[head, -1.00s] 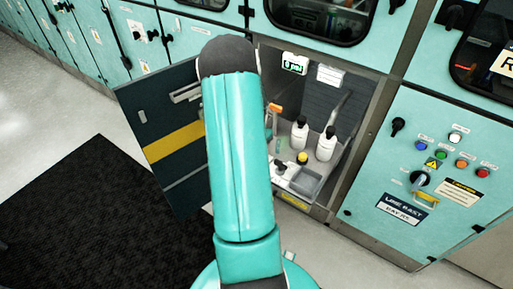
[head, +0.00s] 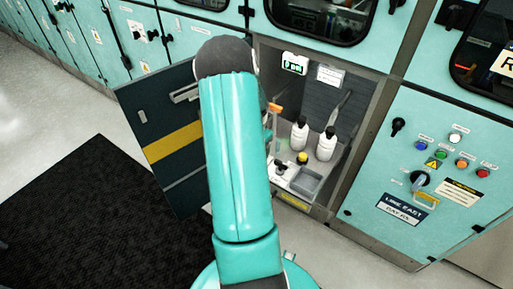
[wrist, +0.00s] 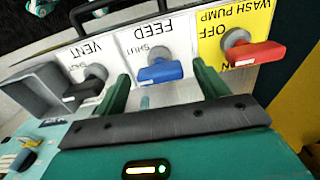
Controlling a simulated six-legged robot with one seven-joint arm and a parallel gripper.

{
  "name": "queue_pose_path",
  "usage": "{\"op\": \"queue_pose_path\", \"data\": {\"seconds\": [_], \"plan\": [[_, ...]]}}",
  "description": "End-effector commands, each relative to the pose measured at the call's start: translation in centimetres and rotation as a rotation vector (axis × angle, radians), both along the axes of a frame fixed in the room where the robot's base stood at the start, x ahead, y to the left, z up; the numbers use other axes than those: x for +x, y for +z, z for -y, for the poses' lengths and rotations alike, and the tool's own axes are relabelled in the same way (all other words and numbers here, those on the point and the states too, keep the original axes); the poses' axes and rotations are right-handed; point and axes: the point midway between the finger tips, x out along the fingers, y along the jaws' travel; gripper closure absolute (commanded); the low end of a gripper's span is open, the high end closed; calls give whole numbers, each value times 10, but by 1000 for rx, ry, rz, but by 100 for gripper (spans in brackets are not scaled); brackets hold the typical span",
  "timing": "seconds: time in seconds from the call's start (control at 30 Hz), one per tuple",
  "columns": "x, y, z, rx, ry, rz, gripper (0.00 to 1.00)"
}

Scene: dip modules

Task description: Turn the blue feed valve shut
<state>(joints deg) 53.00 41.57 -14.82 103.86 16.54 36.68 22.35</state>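In the wrist view the blue feed valve handle (wrist: 160,72) sits under the white FEED label (wrist: 150,37), with a SHUT mark beside it. My gripper (wrist: 163,78) is open. One green finger shows on the left of the blue handle and one on the right, with gaps on both sides; the handle lies at fingertip level in the picture, and I cannot tell its exact depth. The fingers hold nothing. In the head view my arm hides the gripper and the feed valve.
A black vent handle (wrist: 83,90) is left of the feed valve, and a red wash pump handle (wrist: 256,54) is close to the right finger. In the head view white bottles (head: 326,144), a grey tray (head: 307,183) and an open dark door (head: 170,150) frame the cabinet.

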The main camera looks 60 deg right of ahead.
Motion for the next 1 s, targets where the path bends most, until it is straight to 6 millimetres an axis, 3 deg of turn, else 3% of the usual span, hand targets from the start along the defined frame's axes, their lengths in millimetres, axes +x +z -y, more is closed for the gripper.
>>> {"op": "queue_pose_path", "data": {"seconds": [0.27,0.7,0.83,1.0], "plan": [[0,13,1,-3,1,1,27],[1,105,1,-3,1,2,27],[1,125,1,-3,1,1,27],[0,137,0,-1,0,0,27]]}}
